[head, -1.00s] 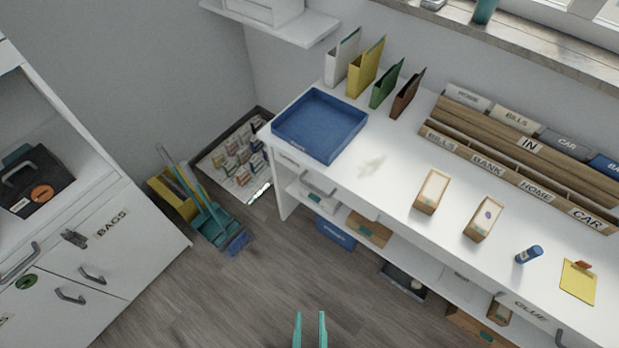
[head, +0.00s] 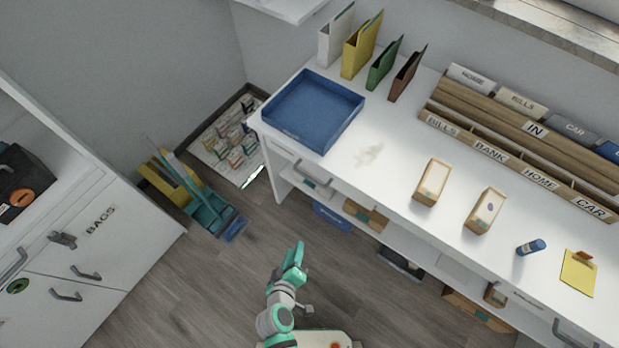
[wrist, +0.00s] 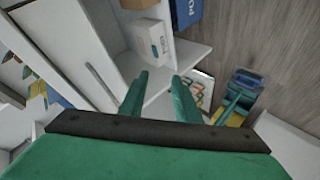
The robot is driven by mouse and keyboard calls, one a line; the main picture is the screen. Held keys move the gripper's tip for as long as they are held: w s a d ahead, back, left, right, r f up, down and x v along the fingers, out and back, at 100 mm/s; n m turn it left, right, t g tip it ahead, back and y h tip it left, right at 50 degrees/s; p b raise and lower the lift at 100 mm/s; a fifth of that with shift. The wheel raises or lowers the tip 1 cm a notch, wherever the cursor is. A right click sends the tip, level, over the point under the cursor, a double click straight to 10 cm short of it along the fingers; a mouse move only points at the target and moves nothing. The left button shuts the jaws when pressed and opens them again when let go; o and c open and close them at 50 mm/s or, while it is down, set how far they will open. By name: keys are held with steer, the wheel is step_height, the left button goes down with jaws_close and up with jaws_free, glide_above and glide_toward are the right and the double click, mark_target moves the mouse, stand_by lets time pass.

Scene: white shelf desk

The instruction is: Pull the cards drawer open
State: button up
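The white desk (head: 395,185) has a drawer front under its left end, with a grey bar handle (head: 313,178). A small label near it is too blurred to read, so I cannot confirm it is the cards drawer. The drawer looks shut. My gripper (head: 293,256) is over the floor in front of the desk, apart from the handle. In the wrist view my two teal fingers (wrist: 160,97) stand apart with nothing between them. A pale bar (wrist: 101,80) on a white front shows at left there; it may be a handle.
A blue tray (head: 318,105) and two small boxes (head: 433,183) stand on the desk. A lower shelf holds cardboard boxes (head: 366,215). A dustpan and broom (head: 205,210) lean near the wall. A white cabinet (head: 120,240) stands at left. The floor between is clear.

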steer(key=w+r+n+h, duration=0.15)
steer(key=w+h, duration=0.25)
steer(key=w, duration=0.5)
steer(key=t+h, duration=0.2)
steer(key=h, duration=0.1)
glide_toward(310, 178)
steer(key=shift+n, duration=0.35)
steer(key=x, duration=1)
steer(key=shift+w+f, duration=0.1)
steer(key=shift+f, duration=0.25)
steer(key=shift+c, duration=0.2)
jaws_close()
